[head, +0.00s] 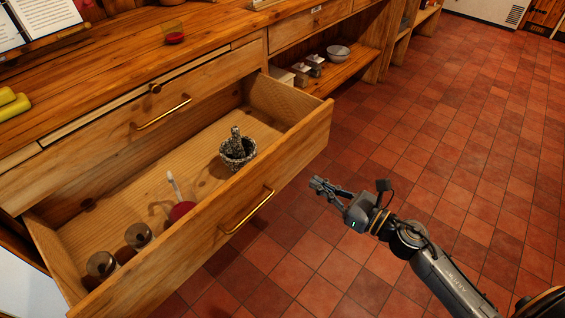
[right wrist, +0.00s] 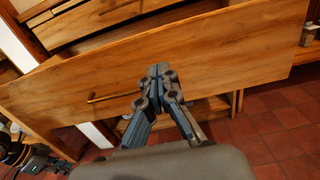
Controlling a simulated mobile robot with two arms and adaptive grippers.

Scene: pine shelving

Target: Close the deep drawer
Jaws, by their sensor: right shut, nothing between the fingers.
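The deep drawer (head: 232,222) stands pulled far out of the pine counter in the head view. Its front carries a brass bar handle (head: 247,211). In it are a stone mortar and pestle (head: 237,152), a dark red item with a pale handle (head: 181,210) and two round-topped jars (head: 138,236). My right gripper (head: 315,184) is shut and empty, out over the floor to the right of the drawer front, apart from it. In the right wrist view the shut fingers (right wrist: 158,72) point toward the drawer front (right wrist: 215,60), its handle (right wrist: 113,95) to their left.
A shallower drawer (head: 110,135) above is shut or nearly so. The countertop (head: 120,65) holds an open book (head: 45,15) and a small red dish (head: 174,38). An open shelf (head: 345,70) with a bowl (head: 338,53) is right of the drawer. The tiled floor (head: 440,140) is clear.

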